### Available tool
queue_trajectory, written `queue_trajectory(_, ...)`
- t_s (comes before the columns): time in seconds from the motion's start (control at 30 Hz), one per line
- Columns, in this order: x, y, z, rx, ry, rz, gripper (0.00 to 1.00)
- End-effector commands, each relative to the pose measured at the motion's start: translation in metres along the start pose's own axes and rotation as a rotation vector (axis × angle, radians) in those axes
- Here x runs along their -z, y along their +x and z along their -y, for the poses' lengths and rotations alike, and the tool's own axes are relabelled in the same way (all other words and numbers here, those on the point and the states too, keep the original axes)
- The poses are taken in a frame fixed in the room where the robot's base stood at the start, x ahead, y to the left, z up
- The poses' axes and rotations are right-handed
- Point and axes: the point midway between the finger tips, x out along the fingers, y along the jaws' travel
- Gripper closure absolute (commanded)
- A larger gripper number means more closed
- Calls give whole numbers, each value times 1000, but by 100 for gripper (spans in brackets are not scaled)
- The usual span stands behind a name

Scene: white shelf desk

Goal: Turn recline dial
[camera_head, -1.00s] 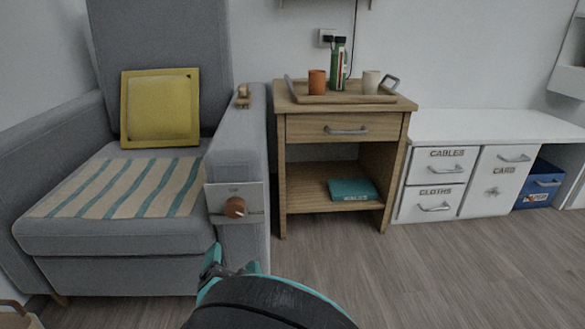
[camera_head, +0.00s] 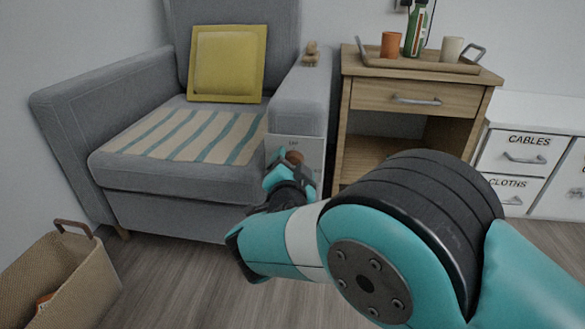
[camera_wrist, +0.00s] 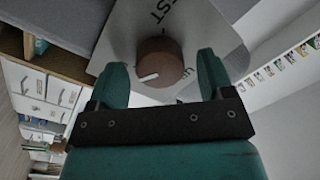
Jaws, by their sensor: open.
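The recline dial (camera_wrist: 160,62) is a round brown knob with a white pointer mark, on a pale plate (camera_wrist: 205,30) with dark lettering. In the head view the dial (camera_head: 294,157) sits on the front of the grey armchair's (camera_head: 180,182) right armrest, partly hidden by my gripper. My gripper (camera_head: 284,172) is in front of the plate. In the wrist view my gripper (camera_wrist: 162,82) is open, with one teal finger on each side of the dial. I cannot tell whether either finger touches it.
A wooden side table (camera_head: 420,97) with a tray (camera_head: 420,65) and cups stands right of the armchair. White drawers (camera_head: 520,152) stand further right. A woven basket (camera_head: 70,280) is on the floor at lower left. A yellow cushion (camera_head: 228,63) rests on the seat.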

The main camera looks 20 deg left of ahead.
Motion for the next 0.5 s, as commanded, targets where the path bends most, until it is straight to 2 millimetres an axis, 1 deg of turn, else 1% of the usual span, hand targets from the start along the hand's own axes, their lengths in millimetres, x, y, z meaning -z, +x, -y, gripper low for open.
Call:
queue_trajectory(0.07, 0, 0, 0, 0, 0, 0, 26)
queue_trajectory(0.1, 0, 0, 0, 0, 0, 0, 35)
queue_trajectory(0.17, 0, 0, 0, 0, 0, 0, 49)
queue_trajectory(0.2, 0, 0, 0, 0, 0, 0, 58)
queue_trajectory(0.27, 0, 0, 0, 0, 0, 0, 72)
queue_trajectory(0.3, 0, 0, 0, 0, 0, 0, 75)
queue_trajectory(0.5, 0, 0, 0, -1, -10, 1, 75)
